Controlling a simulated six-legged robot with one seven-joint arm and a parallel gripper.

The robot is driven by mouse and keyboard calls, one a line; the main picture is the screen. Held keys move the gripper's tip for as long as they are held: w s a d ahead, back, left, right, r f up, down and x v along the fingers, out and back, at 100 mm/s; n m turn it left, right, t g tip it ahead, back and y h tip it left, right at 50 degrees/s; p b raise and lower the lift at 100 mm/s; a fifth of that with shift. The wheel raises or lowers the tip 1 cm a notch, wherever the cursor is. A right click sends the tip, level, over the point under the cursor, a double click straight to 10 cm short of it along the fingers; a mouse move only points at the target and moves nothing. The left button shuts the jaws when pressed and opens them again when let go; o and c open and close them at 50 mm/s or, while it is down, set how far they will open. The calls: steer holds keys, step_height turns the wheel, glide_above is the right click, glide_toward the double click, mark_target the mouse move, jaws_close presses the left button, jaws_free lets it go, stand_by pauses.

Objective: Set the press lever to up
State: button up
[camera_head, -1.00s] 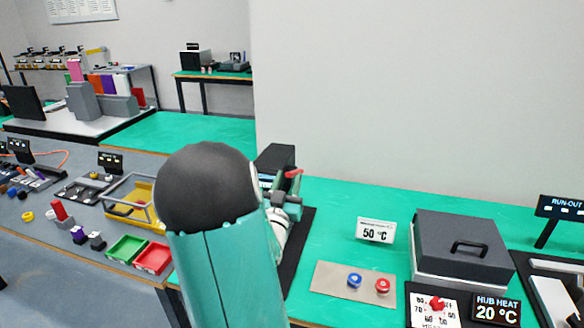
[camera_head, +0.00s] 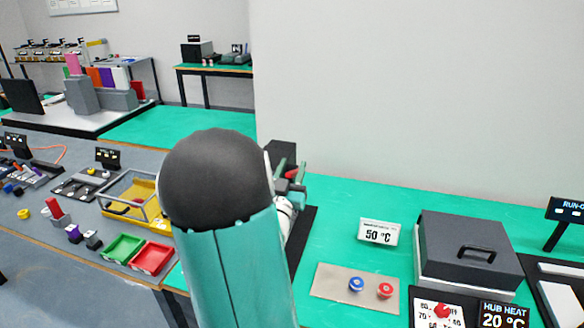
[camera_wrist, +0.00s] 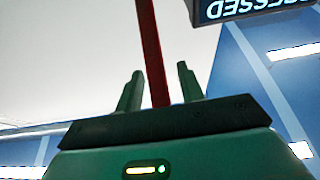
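The press (camera_head: 281,151) is a dark block on the green bench, mostly hidden behind my arm in the head view. Its red lever (camera_head: 291,174) shows only as a small piece at my gripper (camera_head: 292,170). In the wrist view the red lever (camera_wrist: 153,45) is a long bar rising from between my gripper's fingers (camera_wrist: 158,75) to the top edge. The fingers are open, one on each side of the bar, with small gaps visible, wider on the right. The bar's lower end is hidden behind the gripper body.
A sign (camera_wrist: 235,8) reading "PRESSED" appears upside down close by. Right of my arm are a 50 °C sign (camera_head: 378,232), a plate with blue and red buttons (camera_head: 335,283) and a grey lidded box (camera_head: 468,245). Green (camera_head: 123,247) and red (camera_head: 153,258) trays lie left.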

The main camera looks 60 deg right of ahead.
steer(key=shift+w+d+f, duration=0.1)
steer(key=shift+d+f, duration=0.05)
steer(key=shift+d, duration=0.15)
steer(key=shift+a, duration=0.2)
jaws_close()
